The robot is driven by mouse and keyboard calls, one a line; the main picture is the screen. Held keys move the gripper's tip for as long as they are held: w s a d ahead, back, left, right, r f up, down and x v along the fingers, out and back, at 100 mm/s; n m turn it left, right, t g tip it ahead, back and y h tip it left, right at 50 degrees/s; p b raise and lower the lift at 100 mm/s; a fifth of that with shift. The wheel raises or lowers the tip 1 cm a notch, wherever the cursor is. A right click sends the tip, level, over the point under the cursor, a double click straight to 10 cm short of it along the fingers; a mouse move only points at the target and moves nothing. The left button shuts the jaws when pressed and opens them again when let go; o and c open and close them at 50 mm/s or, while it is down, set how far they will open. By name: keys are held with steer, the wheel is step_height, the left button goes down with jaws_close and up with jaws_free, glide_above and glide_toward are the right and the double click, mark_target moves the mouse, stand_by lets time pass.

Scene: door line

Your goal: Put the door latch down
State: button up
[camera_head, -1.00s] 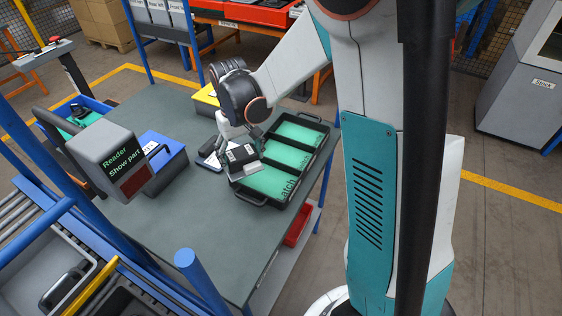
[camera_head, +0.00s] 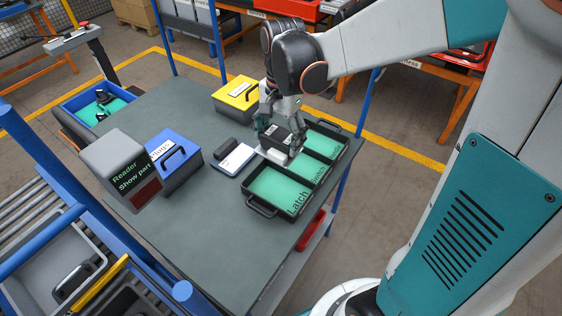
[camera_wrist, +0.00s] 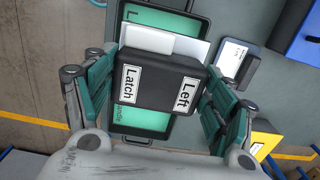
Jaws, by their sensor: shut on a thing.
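The door latch (camera_head: 273,133) is a black block with a pale metal plate and white labels. In the wrist view the latch (camera_wrist: 160,88) shows the words "Latch" and "Left". My gripper (camera_head: 280,138) is shut on it, with one teal finger on each side. It is over the left edge of a black tray (camera_head: 322,188) with green-lined compartments. The nearest compartment (camera_head: 275,188) is marked "Latch" and is empty. The latch is beside the middle compartment, not over the "Latch" one. I cannot tell its exact height.
A small device with a white card (camera_head: 234,157) lies left of the tray. A blue box (camera_head: 175,165), a yellow box (camera_head: 236,92) and a grey reader (camera_head: 120,165) reading "Show part" stand on the table. The table (camera_head: 225,225) is clear in front.

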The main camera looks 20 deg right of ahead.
step_height(320, 180, down, 18)
steer(key=b, duration=0.5)
steer(key=shift+w+f, duration=0.1)
steer(key=shift+f, duration=0.1)
steer(key=shift+f+b, duration=0.15)
steer(key=shift+b, duration=0.25)
steer(key=o, duration=1.4)
steer(key=shift+o, duration=0.2)
